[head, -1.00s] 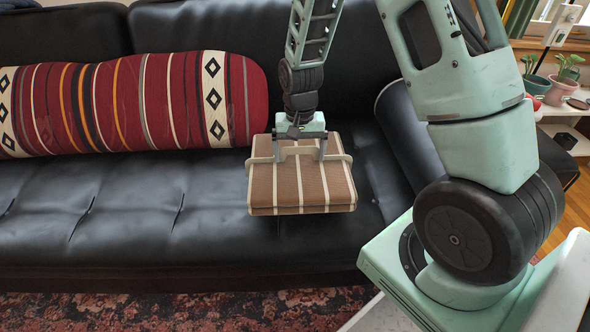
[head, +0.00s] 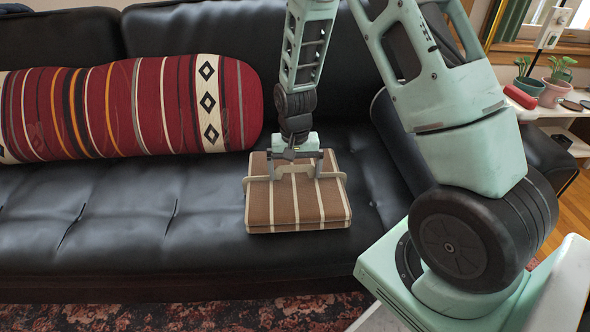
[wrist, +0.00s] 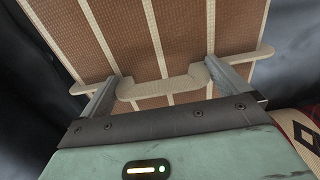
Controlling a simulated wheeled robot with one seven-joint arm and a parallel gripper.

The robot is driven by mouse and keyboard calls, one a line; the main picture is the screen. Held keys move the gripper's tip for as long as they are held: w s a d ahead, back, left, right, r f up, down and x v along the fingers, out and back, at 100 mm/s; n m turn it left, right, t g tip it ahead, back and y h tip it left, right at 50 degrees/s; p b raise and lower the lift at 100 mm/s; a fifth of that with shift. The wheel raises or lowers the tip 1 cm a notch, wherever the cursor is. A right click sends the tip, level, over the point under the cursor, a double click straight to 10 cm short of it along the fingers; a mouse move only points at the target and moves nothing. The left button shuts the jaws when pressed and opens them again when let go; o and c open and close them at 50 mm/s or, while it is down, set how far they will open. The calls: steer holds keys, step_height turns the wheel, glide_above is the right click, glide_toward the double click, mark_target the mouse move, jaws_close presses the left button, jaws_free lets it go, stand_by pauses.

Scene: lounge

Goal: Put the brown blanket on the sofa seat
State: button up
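The brown blanket (head: 296,206) is a folded, squarish bundle with cream stripes and a cream strap with a raised middle on top. It is at the right part of the black sofa seat (head: 130,225) and appears to rest flat there. My gripper (head: 294,170) points down over the blanket's far half. In the wrist view, its two fingers (wrist: 165,85) are on either side of the strap's raised middle, with no clear gap. The blanket (wrist: 185,40) fills the upper part of that view. Its underside is hidden.
A red striped bolster (head: 130,108) lies along the backrest to the left. The sofa's right armrest (head: 402,140) is close to the blanket. A white shelf (head: 560,112) with potted plants stands at the far right. The seat's left and middle are clear.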

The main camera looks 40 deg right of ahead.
steer(key=shift+r, duration=0.1)
step_height(320, 180, up, 12)
steer(key=p, duration=0.5)
steer(key=s+a+r+n+y, duration=0.1)
steer(key=s+a+r+n, duration=0.35)
steer(key=a, duration=0.45)
steer(key=s+a+r+n, duration=0.4)
steer(key=s+a, duration=0.2)
steer(key=a, duration=0.4)
steer(key=s+a+r+n, duration=0.1)
steer(key=s+a+n, duration=0.1)
steer(key=s, duration=0.4)
steer(key=s+a+r+n, duration=0.1)
steer(key=s+a+n, duration=0.2)
steer(key=s, duration=0.4)
steer(key=shift+n, duration=0.55)
steer(key=shift+s+r, duration=0.1)
step_height(320, 180, up, 30)
steer(key=p, duration=3)
